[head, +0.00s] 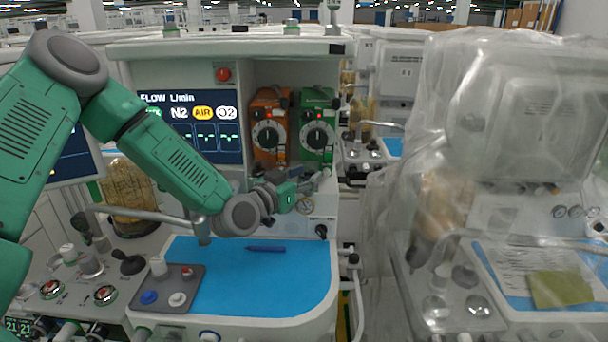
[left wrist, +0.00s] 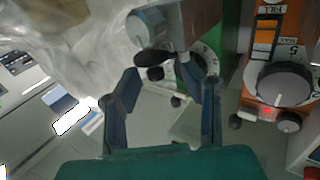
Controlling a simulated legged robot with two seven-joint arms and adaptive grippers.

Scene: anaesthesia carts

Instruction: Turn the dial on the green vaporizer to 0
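The green vaporizer (head: 318,111) stands upright at the right of the cart's back recess. Its round dark dial (head: 317,137) with a pale scale ring faces me; I cannot read its setting. In the left wrist view the green vaporizer (left wrist: 229,38) is upper right, its dial partly hidden by a finger and a grey fitting. My left gripper (head: 308,186) is below and in front of the green vaporizer, apart from the dial. In the left wrist view its two fingers (left wrist: 162,82) are spread with nothing held between them. My right gripper is not in view.
An orange vaporizer (head: 270,108) stands just left of the green one. A grey fitting (left wrist: 152,25) with a black lever sits close before my fingertips. A blue mat (head: 225,278) with a pen (head: 265,249) lies below. A plastic-covered cart (head: 520,130) stands right.

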